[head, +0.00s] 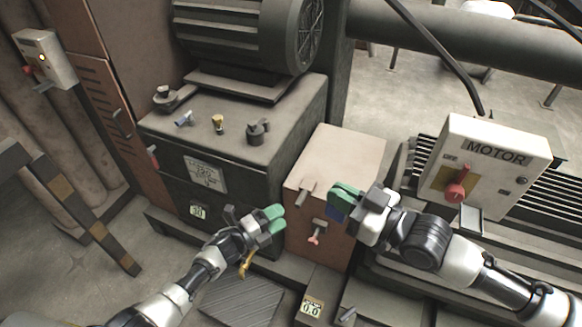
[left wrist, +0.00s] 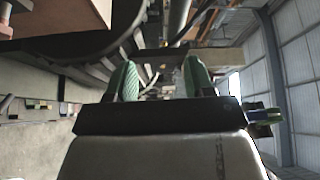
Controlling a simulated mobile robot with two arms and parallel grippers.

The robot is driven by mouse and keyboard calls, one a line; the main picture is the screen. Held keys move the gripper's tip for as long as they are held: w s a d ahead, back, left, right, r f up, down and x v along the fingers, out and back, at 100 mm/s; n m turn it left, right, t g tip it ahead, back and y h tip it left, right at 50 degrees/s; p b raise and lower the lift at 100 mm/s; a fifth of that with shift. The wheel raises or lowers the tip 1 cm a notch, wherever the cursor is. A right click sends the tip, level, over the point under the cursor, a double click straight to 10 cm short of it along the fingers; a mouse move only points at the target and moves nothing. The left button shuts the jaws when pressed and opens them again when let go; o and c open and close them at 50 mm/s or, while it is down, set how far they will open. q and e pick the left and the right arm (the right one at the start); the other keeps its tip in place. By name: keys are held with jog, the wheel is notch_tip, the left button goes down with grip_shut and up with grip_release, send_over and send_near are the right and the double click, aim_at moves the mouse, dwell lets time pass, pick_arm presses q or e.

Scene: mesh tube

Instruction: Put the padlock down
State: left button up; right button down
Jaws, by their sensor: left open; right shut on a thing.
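My right gripper (head: 345,197) is shut on a small blue thing (head: 335,211), which looks like the padlock. Only a blue part shows below the green fingertips; the rest is hidden by the fingers. The gripper is at the right front of the brown box, near its top edge. In the left wrist view a blue and green bit (left wrist: 262,112) shows at the right edge of my left gripper. My left gripper (head: 272,218) is open and empty, left of the brown box and in front of the dark cabinet. Its green fingertips (left wrist: 160,80) stand apart.
The dark cabinet (head: 225,150) carries several small things beside a large motor (head: 250,35). A MOTOR switch box (head: 485,165) stands right.

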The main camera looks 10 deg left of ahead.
pick_arm(q)
jog(key=d+r+m+g+h, duration=0.3)
jog(key=r+m+g, duration=0.2)
jog(key=r+m, duration=0.3)
jog(key=d+r+m+g+h, duration=0.25)
jog(key=r+m+g, duration=0.25)
jog(key=r+m, duration=0.35)
jog(key=m+g+y, duration=0.6)
jog(key=m+g, duration=0.3)
jog(key=m, duration=0.8)
send_near(333, 213)
jog(key=shift+n+y, duration=0.25)
jog(key=x, duration=0.7)
jog(key=w+x, duration=0.1)
jog(key=x, duration=0.2)
jog(key=shift+s+d+r, duration=0.1)
jog(key=shift+s+d, duration=0.05)
jog(key=shift+d, duration=0.35)
